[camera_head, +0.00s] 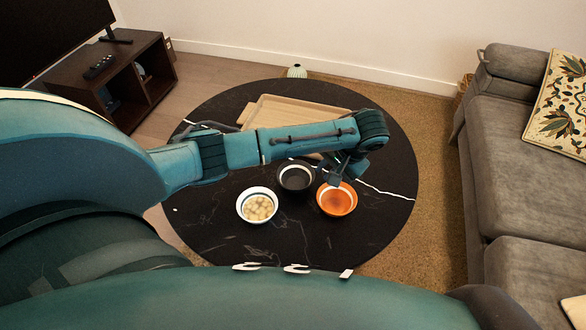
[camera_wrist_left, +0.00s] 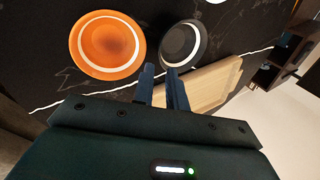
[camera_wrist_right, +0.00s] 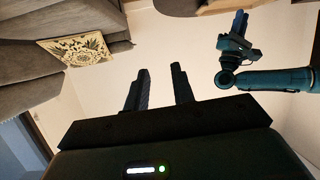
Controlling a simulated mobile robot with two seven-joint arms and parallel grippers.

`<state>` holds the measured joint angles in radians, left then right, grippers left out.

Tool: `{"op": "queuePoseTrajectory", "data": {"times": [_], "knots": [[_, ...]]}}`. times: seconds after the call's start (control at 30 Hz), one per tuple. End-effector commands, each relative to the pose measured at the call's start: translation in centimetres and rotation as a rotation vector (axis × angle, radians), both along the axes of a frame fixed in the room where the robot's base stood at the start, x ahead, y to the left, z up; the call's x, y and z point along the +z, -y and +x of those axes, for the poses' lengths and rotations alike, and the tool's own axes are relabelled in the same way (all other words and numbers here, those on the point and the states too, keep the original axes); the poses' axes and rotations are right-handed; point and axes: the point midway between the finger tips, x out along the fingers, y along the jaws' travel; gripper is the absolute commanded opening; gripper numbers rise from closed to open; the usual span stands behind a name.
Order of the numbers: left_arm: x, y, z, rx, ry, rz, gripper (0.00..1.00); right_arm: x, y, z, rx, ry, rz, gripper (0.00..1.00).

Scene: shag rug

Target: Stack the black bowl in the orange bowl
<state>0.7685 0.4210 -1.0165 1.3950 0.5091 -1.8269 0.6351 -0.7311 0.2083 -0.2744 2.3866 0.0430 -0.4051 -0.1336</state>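The black bowl (camera_head: 284,187) stands on the round black table between a white bowl and the orange bowl (camera_head: 337,211). In the left wrist view the orange bowl (camera_wrist_left: 88,62) is at upper left and the black bowl (camera_wrist_left: 199,52) is right of it; the two stand apart. My left gripper (camera_head: 337,182) is above the table near the orange bowl's far rim, right of the black bowl. In its wrist view its fingers (camera_wrist_left: 160,72) are a little apart with nothing seen between them. My right gripper (camera_wrist_right: 160,68) is open and empty, away from the table.
A white bowl (camera_head: 257,220) with pale round pieces stands left of the black bowl. A wooden tray (camera_head: 262,104) lies behind, partly hidden by my left arm. The table (camera_head: 330,240) is clear in front of the bowls. A grey sofa (camera_head: 500,180) stands to the right.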

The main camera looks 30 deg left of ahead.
Motion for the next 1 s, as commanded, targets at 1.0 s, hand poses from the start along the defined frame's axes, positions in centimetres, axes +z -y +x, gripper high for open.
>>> {"op": "queuePoseTrajectory", "data": {"times": [1.0], "knots": [[-9.6, -4.7, 0.0, -0.001, 0.001, 0.000, 0.14, -0.2, -1.0, 1.3, 0.033, 0.293, 0.006, 0.25]]}}
